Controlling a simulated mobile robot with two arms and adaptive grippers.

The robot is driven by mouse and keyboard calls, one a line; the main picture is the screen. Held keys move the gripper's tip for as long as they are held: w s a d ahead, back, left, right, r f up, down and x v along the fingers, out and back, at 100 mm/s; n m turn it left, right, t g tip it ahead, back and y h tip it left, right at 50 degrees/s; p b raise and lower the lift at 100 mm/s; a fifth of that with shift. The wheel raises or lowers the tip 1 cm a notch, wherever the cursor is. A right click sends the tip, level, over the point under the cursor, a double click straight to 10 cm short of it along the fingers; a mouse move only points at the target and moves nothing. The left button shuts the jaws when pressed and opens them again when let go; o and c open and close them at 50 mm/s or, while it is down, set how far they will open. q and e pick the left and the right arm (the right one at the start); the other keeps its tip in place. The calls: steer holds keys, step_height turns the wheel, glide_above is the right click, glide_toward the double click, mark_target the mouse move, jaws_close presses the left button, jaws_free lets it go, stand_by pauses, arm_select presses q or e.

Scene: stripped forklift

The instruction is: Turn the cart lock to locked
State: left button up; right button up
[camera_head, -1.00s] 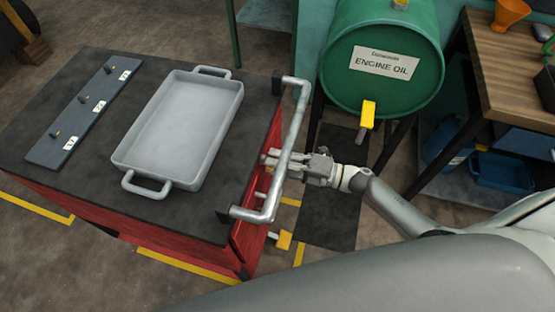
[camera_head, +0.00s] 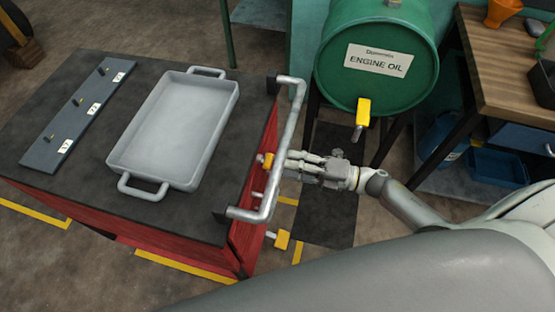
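The red cart (camera_head: 255,185) with a dark top stands at the left. On its right side, behind the bar handle (camera_head: 292,125), is a small yellow-orange knob (camera_head: 268,160), possibly the cart lock; its exact setting cannot be told. A second yellow piece (camera_head: 282,239) with a metal stub sits lower on the same side. My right gripper (camera_head: 288,163) reaches in from the right, its fingertips near the handle bar, just right of the knob and apart from it. Its fingers look spread with nothing between them. My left gripper is not in view.
A grey tray (camera_head: 126,160) and a dark strip with pegs and number labels (camera_head: 45,160) lie on the cart. A green engine oil drum (camera_head: 345,85) with a yellow-handled tap (camera_head: 363,110) stands behind my gripper. A wooden workbench (camera_head: 490,70) is at the right.

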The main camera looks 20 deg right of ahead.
steer(key=v, duration=0.7)
stand_by(0.3)
steer(key=s+d+f+m+t+h, duration=0.15)
steer(key=d+f+m+h, duration=0.25)
steer(key=f+m+h, duration=0.55)
steer(key=s+d+f+m+h, duration=0.25)
steer(key=f+m, duration=0.45)
steer(key=f, duration=0.8)
steer(key=s+a+f+m+g+h, duration=0.1)
steer(key=s+a+f+m+g, duration=0.1)
steer(key=s+f, duration=0.4)
steer(key=s+a+f+m+g+h, duration=0.1)
steer(key=s+f+m+g, duration=0.3)
steer(key=s, duration=0.8)
steer(key=s+a+f+m+g+h, duration=0.1)
steer(key=s+a+f+m+g, duration=0.2)
steer(key=s+f, duration=0.5)
steer(key=shift+s+a+m+g, duration=0.3)
steer(key=shift+s+m+g, duration=0.3)
steer(key=shift+g, duration=0.15)
